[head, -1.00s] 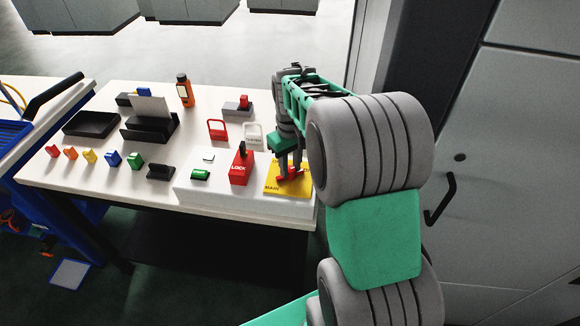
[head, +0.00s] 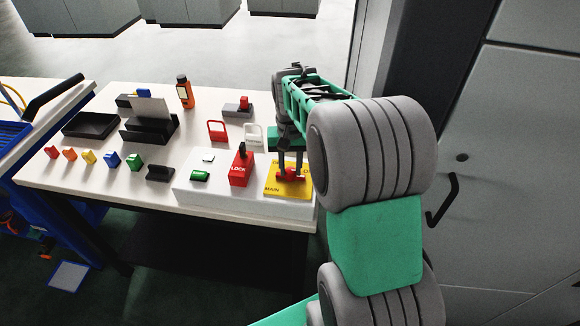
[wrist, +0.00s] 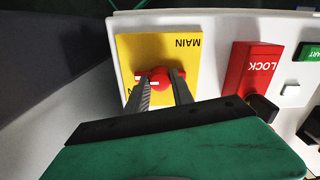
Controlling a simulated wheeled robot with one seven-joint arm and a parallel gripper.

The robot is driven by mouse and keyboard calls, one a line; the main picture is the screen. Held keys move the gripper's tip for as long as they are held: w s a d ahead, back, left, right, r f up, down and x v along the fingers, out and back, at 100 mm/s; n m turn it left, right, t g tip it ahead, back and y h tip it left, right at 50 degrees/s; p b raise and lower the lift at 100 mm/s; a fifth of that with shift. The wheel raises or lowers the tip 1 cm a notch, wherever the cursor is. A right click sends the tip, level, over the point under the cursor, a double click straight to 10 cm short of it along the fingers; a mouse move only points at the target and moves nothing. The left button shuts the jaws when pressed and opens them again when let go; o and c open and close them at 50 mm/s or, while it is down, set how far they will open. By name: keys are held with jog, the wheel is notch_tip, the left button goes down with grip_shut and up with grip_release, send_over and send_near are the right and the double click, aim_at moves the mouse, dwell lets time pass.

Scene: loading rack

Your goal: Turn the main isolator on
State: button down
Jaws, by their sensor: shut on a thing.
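The main isolator is a yellow plate (head: 272,188) marked MAIN with a red rotary handle (head: 291,175), on the right end of a white panel. In the wrist view the yellow plate (wrist: 133,48) shows a red handle (wrist: 160,77) with a round hub and a white mark on its left arm. My gripper (head: 290,172) points down over the plate, shut on the red handle. In the wrist view the fingers of my gripper (wrist: 163,88) stand on either side of the hub. The fingers partly hide the handle and some lettering, so I cannot read its position.
A red LOCK block (head: 239,172) with a black toggle stands just left of the plate. A green START button (head: 200,175) is farther left on the white panel (head: 225,199). A red hasp (head: 217,130) and a white tag (head: 254,135) lie behind.

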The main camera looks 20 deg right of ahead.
aim_at(290, 170)
jog(key=shift+r, duration=0.15)
jog(key=c, duration=1.1)
grip_release()
notch_tip(290, 170, up, 8)
jog(key=shift+f+b, duration=0.15)
jog(key=shift+b, duration=0.5)
jog(key=s+a+f+n+t, duration=0.2)
jog(key=s+a+n+t, duration=0.1)
jog(key=s+a, duration=0.7)
jog(key=s+n, duration=0.1)
jog(key=s, duration=0.3)
jog(key=shift+a+f+n+t, duration=0.2)
jog(key=shift+f+n+t, duration=0.15)
jog(key=shift+n+t, duration=0.05)
